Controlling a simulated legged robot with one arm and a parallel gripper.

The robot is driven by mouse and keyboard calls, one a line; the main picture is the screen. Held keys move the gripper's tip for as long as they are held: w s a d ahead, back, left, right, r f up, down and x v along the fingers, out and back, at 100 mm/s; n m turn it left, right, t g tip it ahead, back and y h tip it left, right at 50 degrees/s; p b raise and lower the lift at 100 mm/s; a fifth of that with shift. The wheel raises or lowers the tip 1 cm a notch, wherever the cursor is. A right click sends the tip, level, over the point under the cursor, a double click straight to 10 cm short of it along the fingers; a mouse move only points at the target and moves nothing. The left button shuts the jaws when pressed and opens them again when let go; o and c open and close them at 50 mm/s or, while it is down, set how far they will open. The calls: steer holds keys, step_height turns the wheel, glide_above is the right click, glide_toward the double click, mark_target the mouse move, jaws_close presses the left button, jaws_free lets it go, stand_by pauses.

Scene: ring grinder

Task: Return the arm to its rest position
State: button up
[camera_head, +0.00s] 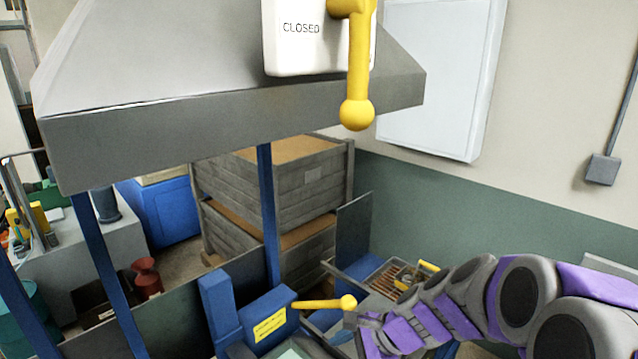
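My grey and purple arm reaches in from the lower right in the head view. Its far end, where my gripper (354,319) is, points left and lies close to the ball end of a yellow lever (325,303) on a blue machine box (268,318). The gripper is small and partly hidden by my own arm links. I cannot tell whether its fingers are open or shut, or whether it touches the lever.
A grey hood (230,125) hangs above on blue posts. A white box marked CLOSED (300,40) carries a yellow handle (358,70). Behind stand wooden crates (285,190) and a tray of parts (395,277). A green and cream wall (470,225) bounds the right.

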steer(key=s+d+f+n+g+h+b, duration=0.1)
steer(key=s+d+f+n+h+b, duration=0.1)
steer(key=s, duration=0.7)
steer(key=s+d+f+n+g+h+b, duration=0.1)
steer(key=s+d+f+n+h+b, duration=0.2)
steer(key=s+n, duration=0.5)
steer(key=s+d+f+n+g+h+b, duration=0.1)
steer(key=s+d+f+n+b, duration=0.3)
steer(key=s, duration=0.6)
step_height(320, 180, down, 2)
steer(key=n+h+b, duration=0.1)
steer(key=b, duration=0.2)
steer(key=shift+g+h, duration=0.3)
